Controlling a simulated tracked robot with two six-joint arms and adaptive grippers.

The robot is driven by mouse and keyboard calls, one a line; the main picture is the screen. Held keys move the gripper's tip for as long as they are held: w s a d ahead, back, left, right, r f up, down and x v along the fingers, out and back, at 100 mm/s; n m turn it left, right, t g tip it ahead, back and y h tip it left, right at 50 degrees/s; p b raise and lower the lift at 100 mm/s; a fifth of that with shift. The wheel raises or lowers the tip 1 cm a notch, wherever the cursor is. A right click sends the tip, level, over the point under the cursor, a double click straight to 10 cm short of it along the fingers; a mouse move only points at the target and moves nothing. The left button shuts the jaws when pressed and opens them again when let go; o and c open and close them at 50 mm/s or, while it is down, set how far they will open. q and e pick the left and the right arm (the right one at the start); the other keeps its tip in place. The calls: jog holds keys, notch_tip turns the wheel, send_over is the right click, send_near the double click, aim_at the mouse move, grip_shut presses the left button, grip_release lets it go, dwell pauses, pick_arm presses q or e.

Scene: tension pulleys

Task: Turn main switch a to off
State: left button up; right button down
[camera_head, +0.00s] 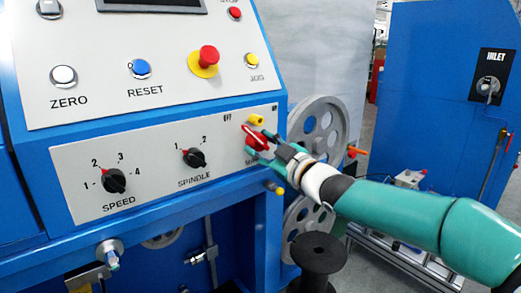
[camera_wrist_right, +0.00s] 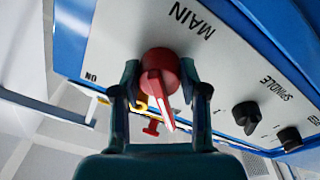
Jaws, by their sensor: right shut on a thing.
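The main switch is a red knob (camera_head: 254,137) on the right end of the blue machine's lower white panel. In the head view, its pointer leans to the upper left, toward the OFF mark (camera_head: 228,117). In the right wrist view the red knob (camera_wrist_right: 161,82) shows a raised handle with a pale stripe, pointing down and slightly right. My right gripper (camera_head: 260,143) is shut on the knob; in the wrist view its teal fingers (camera_wrist_right: 160,85) stand on either side of it. The ON mark (camera_wrist_right: 91,77) is left of the knob there. My left gripper is not in view.
A yellow part (camera_head: 256,120) sits just above the main switch. The spindle switch (camera_head: 194,158) and speed switch (camera_head: 114,181) are to its left. A red emergency button (camera_head: 208,58) is above. Grey pulley wheels (camera_head: 318,128) stand close to the right, beside my arm.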

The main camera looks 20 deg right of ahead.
jog(key=shift+f, duration=0.4)
jog(key=c, duration=0.9)
grip_release()
jog(key=shift+o, duration=1.3)
jog(key=shift+r, duration=0.1)
jog(key=shift+o, duration=0.2)
jog(key=shift+r, duration=0.1)
jog(key=shift+s+r, duration=0.1)
jog(key=v, duration=1.2)
jog(key=shift+a, duration=0.1)
